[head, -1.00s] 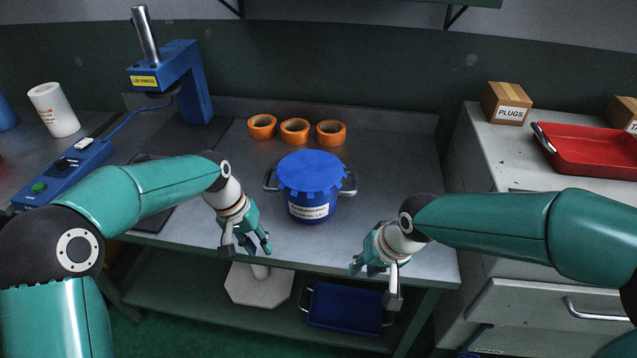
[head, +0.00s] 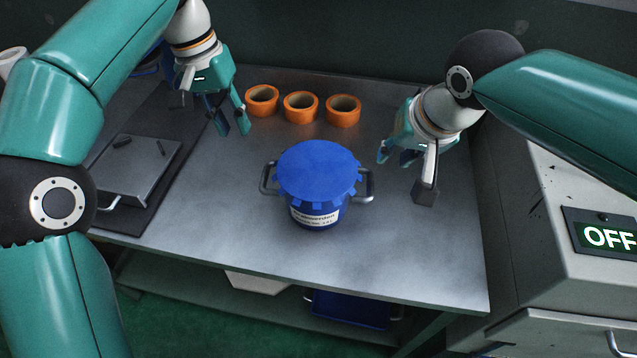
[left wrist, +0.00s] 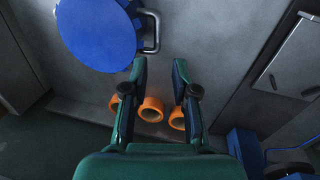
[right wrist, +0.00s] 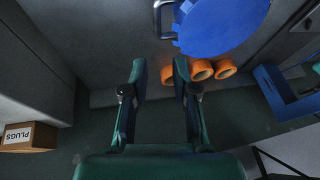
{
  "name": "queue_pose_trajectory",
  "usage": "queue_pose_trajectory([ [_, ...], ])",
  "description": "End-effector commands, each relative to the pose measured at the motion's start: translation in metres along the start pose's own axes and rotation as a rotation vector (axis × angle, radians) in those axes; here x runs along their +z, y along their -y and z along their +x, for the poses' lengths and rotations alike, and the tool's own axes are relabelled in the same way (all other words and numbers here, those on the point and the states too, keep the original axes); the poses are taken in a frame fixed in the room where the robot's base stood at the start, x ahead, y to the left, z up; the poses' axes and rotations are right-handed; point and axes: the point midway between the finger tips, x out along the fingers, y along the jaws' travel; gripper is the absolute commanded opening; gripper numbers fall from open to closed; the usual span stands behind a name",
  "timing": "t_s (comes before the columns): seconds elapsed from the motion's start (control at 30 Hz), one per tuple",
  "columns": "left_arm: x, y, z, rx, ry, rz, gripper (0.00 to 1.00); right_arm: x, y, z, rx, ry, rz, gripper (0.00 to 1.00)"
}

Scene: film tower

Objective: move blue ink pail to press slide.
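The blue ink pail (head: 318,178) stands upright on the grey bench, with a blue lid, a white label and a metal handle on each side. It also shows in the left wrist view (left wrist: 98,32) and the right wrist view (right wrist: 222,22). The press slide appears to be the flat grey metal plate (head: 138,170) with a front handle, on the dark base at the left; it shows in part in the left wrist view (left wrist: 296,58). My left gripper (head: 232,128) is open and empty, above and left of the pail. My right gripper (head: 402,172) is open and empty, right of the pail's right handle.
Three orange tape rolls (head: 301,107) stand in a row behind the pail. A grey cabinet with an OFF display (head: 606,236) is at the right. A blue tray (head: 350,308) is on the lower shelf. The bench between pail and plate is clear.

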Motion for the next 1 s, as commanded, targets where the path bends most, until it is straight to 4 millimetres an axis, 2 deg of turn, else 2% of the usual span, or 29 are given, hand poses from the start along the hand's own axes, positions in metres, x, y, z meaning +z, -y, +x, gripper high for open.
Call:
queue_pose_trajectory([
  [0.27,-0.003,-0.005,0.004,0.000,0.004,0.013,0.28,0.000,-0.005,0.002,0.005,-0.001,0.012,0.28],
  [0.47,-0.003,-0.006,0.020,0.000,0.006,0.014,0.28,0.001,-0.006,0.018,0.007,0.002,0.013,0.28],
  [0.57,-0.002,-0.006,0.035,0.000,0.008,0.014,0.28,0.001,-0.007,0.033,0.008,0.003,0.014,0.28],
  [1.0,-0.003,-0.006,0.123,0.000,0.007,0.014,0.28,0.001,-0.007,0.120,0.007,0.004,0.014,0.28],
])
